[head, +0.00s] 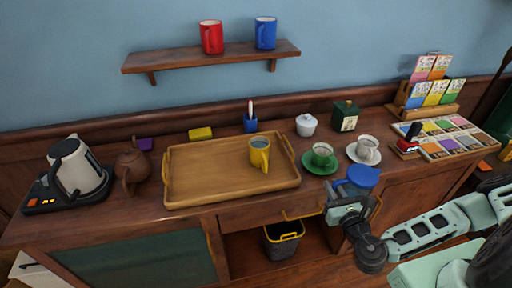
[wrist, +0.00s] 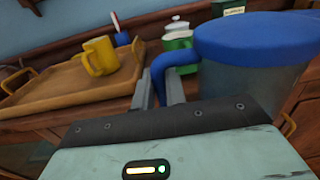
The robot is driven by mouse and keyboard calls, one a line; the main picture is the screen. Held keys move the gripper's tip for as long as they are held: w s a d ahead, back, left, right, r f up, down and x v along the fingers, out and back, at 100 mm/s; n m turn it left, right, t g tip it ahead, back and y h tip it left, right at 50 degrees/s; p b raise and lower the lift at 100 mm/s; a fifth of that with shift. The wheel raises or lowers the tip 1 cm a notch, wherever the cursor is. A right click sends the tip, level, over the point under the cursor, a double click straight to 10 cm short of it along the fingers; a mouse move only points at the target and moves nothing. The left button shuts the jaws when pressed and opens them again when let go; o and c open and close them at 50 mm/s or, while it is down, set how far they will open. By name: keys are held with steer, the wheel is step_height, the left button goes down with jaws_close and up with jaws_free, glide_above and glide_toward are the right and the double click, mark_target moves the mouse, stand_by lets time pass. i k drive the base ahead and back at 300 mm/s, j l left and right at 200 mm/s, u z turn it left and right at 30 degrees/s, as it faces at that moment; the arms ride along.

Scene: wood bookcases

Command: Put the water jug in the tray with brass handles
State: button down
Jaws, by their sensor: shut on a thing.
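The water jug has a blue lid (head: 363,175) and a blue handle. In the wrist view the jug (wrist: 252,38) fills the right side, with its clear grey body under the lid. My gripper (head: 343,190) is shut on the jug's handle, which passes between the fingers in the wrist view (wrist: 162,88). The jug is held at the front right of the counter; whether it touches anything below I cannot tell. The wooden tray with brass handles (head: 200,185) lies left of the jug. A yellow mug (head: 259,156) stands in its right back part.
A kettle (head: 78,168) and a brown teapot (head: 131,168) stand left. The tray's left and front floor is clear.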

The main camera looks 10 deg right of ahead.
mark_target(194, 173)
steer(key=j+z, duration=0.1)
steer(key=j, duration=0.95)
steer(key=k+j+z, duration=0.15)
steer(key=j, duration=0.4)
steer(key=j+z, duration=0.1)
steer(key=j, duration=0.45)
steer(key=k+j+z, duration=0.1)
steer(key=j, duration=0.4)
steer(key=k+j, duration=0.1)
steer(key=j, duration=0.45)
steer(key=k+j+z, duration=0.15)
steer(key=j, duration=0.35)
